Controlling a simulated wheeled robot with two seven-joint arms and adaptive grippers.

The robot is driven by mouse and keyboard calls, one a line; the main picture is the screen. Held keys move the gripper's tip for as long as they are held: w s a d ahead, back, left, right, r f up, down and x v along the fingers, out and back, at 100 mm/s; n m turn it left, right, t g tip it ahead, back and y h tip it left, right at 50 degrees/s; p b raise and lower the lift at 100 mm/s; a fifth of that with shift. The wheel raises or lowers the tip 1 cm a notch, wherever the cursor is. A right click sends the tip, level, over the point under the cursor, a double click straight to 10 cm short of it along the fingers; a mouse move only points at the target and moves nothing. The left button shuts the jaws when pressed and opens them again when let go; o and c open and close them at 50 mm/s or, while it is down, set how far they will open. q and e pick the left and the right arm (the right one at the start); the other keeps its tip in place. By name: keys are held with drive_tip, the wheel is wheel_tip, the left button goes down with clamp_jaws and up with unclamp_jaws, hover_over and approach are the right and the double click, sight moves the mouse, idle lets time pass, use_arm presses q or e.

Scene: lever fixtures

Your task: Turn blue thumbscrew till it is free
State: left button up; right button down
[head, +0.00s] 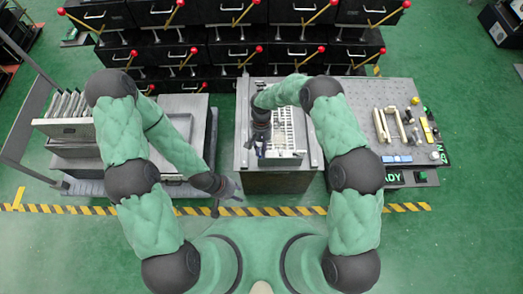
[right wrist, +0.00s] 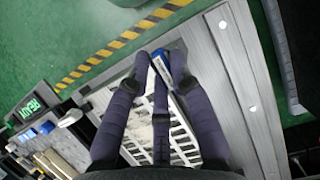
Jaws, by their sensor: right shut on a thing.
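The blue thumbscrew (right wrist: 178,60) shows in the right wrist view as a small blue part at the fingertips, partly covered by them. My right gripper (right wrist: 160,58) is shut on it, with the fingers converging there; in the head view the right gripper (head: 260,150) is over the near-left part of the slotted fixture (head: 286,160). I cannot make out the thumbscrew in the head view. My left gripper (head: 228,200) is empty, its fingers apart, in front of the left bench and low in the head view.
A bench (head: 245,105) carries the fixture. To the right, a grey perforated board (head: 400,92) holds pale bars, blue blocks (head: 395,158) and a green-lit sign. Black drawers with red-knobbed levers (head: 257,49) line the back. A left bench (head: 200,120) holds a rack of plates.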

idle(0.4)
drive_tip(key=c, duration=1.1)
unclamp_jaws()
drive_tip(key=v, duration=1.2)
drive_tip(key=shift+s, duration=0.1)
